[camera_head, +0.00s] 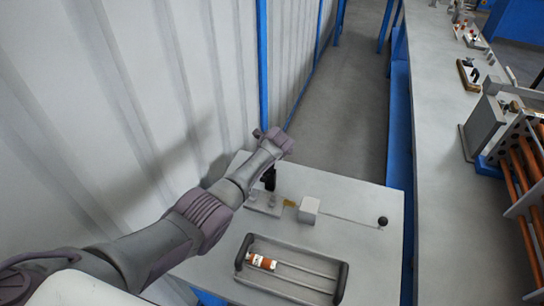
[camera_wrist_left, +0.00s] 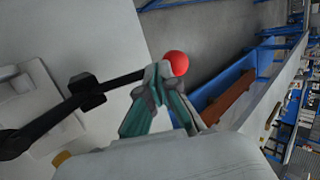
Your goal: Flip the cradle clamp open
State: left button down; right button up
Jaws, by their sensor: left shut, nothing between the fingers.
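The clamp's black handle (camera_wrist_left: 85,95) runs from the left to my left gripper's fingertips (camera_wrist_left: 160,75) in the left wrist view. A red ball knob (camera_wrist_left: 177,63) shows just beyond the tips. The teal-and-grey fingers are shut with nothing between them, at the handle's knob end; I cannot tell whether they touch it. In the head view the dark clamp (camera_head: 269,179) stands on a light base (camera_head: 264,204) at the back of the small table. My left wrist is above it and hides its top and the fingers. My right gripper is not in view.
The small table (camera_head: 370,255) also holds a white block (camera_head: 309,210), a thin rod with a black ball (camera_head: 383,221), and a dark-ended tray (camera_head: 342,284) with an orange-and-white cylinder (camera_head: 261,262). A corrugated wall (camera_head: 160,90) is close on the left; a long bench (camera_head: 440,120) stands right.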

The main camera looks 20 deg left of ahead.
pick_arm(q)
jog(key=f+b, duration=0.1)
jog(key=w+f+g+b, duration=0.1)
jog(key=b, duration=0.1)
jog(key=shift+w+f, duration=0.2)
jog(key=shift+w, duration=0.1)
jog(key=shift+f+b, duration=0.1)
jog(key=shift+b, duration=0.2)
jog(key=shift+s, duration=0.1)
notch_tip(320, 180, up, 14)
jog(key=s+d+p, duration=0.1)
jog(key=d+p, duration=0.1)
jog(key=p, duration=0.3)
jog(key=shift+s+d, duration=0.3)
jog(key=shift+d, duration=0.05)
